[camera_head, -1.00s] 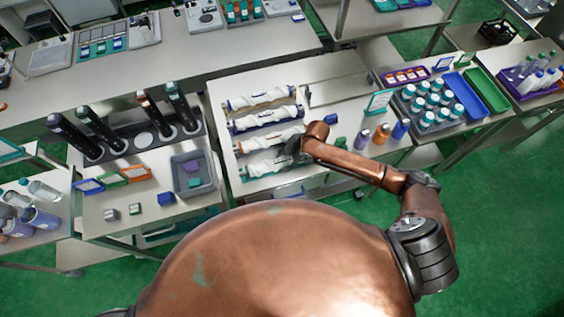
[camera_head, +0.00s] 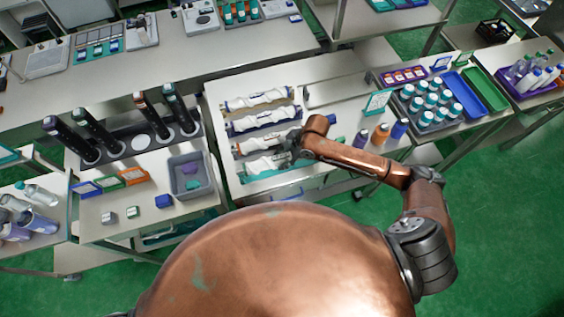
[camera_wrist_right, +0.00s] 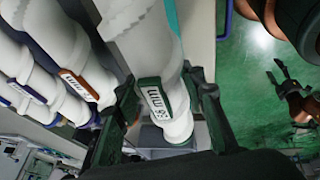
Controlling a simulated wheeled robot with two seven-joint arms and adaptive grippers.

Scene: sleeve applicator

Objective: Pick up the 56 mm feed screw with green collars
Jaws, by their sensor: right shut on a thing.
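The feed screw with green collars (camera_head: 262,166) is the white spiral nearest me in the head view. In the right wrist view the screw (camera_wrist_right: 143,48) has a dark green collar and a label partly readable as "6 mm". My right gripper (camera_head: 291,152) is at its right end. In the wrist view the gripper's dark fingers (camera_wrist_right: 165,100) lie on both sides of that end, shut on it. The screw appears slightly above its teal cradle (camera_head: 285,180).
Other white screws lie behind it: one with orange collars (camera_head: 255,145) close by, and two with blue collars (camera_head: 262,120) (camera_head: 257,99). A grey bin (camera_head: 203,180) stands left.

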